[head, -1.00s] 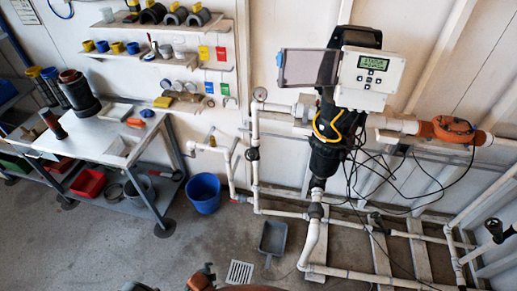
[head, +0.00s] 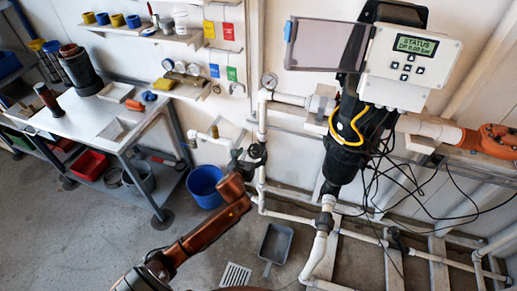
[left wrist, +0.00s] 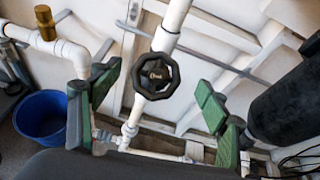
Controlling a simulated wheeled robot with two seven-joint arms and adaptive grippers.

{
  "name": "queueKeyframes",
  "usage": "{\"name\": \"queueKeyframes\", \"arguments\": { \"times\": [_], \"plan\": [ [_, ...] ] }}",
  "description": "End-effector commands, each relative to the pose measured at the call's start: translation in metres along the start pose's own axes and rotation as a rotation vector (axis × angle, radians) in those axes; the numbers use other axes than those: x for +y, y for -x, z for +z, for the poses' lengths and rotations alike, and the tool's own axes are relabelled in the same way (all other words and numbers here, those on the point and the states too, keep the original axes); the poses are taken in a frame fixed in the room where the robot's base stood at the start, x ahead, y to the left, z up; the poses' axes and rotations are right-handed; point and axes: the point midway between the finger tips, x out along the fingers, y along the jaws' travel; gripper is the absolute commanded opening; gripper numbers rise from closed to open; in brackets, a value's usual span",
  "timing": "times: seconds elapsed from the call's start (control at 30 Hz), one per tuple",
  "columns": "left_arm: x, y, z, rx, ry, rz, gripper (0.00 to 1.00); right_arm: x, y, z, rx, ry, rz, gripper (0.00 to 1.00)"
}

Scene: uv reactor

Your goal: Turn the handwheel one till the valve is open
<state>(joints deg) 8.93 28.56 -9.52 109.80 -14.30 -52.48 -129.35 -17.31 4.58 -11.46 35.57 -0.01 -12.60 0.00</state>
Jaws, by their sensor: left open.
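The black handwheel (left wrist: 157,76) sits on a white vertical pipe, near the middle of the left wrist view. In the head view the handwheel (head: 257,152) is a small dark ring on the pipe left of the black filter housing. My left gripper (left wrist: 158,88) is open, with its green-padded fingers apart on either side of the wheel in the picture. I see no contact with the wheel. In the head view my left gripper (head: 239,161) is a dark shape just left of the wheel, beyond my copper-coloured arm. My right gripper is not in view.
A blue bucket (head: 205,187) stands on the floor behind my left arm. White pipes surround the wheel, with a brass-coloured fitting (left wrist: 45,24) to the left. The black housing (head: 345,150) and hanging cables are to the right. A workbench (head: 95,120) stands at left.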

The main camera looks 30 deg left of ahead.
Motion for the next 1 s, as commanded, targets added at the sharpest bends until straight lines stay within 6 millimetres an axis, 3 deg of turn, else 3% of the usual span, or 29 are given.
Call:
{"name": "queueKeyframes", "arguments": {
  "times": [0.2,0.4,0.77,1.0],
  "plan": [
    [0.002,-0.037,-0.004,0.002,0.006,0.003,0.7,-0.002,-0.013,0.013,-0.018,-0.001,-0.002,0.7],
    [0.002,-0.058,-0.003,0.002,0.006,0.001,0.7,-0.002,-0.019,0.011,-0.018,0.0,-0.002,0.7],
    [0.001,-0.061,-0.001,0.001,0.004,-0.001,0.69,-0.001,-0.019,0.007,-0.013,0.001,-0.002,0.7],
    [0.0,-0.062,-0.001,0.002,0.004,-0.001,0.52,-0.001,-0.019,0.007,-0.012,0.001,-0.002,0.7]
  ]
}}
